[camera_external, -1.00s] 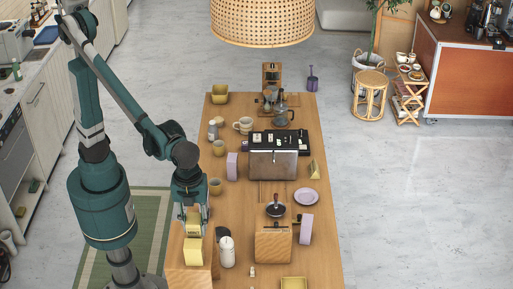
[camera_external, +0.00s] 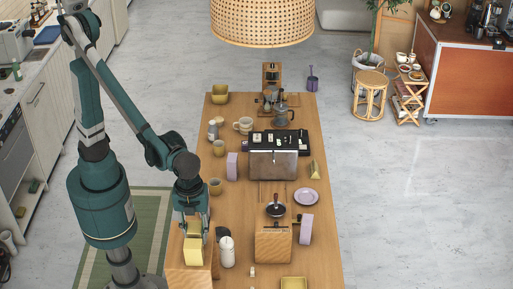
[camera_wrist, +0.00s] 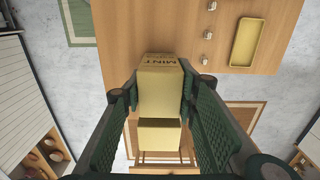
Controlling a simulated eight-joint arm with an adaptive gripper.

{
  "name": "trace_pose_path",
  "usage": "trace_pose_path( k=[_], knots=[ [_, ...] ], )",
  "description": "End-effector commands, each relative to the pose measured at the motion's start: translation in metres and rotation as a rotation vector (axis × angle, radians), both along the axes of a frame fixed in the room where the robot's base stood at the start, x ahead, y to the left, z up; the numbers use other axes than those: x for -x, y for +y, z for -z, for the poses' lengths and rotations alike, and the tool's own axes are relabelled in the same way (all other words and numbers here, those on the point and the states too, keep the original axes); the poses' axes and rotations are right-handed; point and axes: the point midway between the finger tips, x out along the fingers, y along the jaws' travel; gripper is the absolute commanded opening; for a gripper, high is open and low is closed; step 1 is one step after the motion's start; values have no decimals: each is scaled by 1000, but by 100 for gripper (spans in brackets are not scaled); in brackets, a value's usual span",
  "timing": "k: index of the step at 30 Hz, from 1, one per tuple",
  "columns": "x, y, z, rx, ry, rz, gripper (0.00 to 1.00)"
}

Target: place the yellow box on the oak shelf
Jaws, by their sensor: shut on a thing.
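The yellow box (camera_external: 193,251) is at the lower left end of the table, under my gripper (camera_external: 192,236). In the wrist view the yellow box (camera_wrist: 160,92) sits between both finger pads, which press on its sides; dark lettering reading MINT shows at its far end. A second yellow face (camera_wrist: 160,134) shows nearer the camera; I cannot tell whether it belongs to the same box. A wooden block (camera_external: 188,277), possibly the oak shelf, is directly below the box in the external view. Whether the box touches it is not clear.
A yellow tray (camera_external: 293,283) lies at the front edge.

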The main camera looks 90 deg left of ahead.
Motion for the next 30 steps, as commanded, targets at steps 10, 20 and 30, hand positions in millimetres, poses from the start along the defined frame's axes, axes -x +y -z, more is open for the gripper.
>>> trace_pose_path(
  k=[10,20,30],
  knots=[
    [0,0,3,0,0,0,33],
    [0,0,3,0,0,0,45],
    [0,0,-4,0,0,0,45]
  ],
)
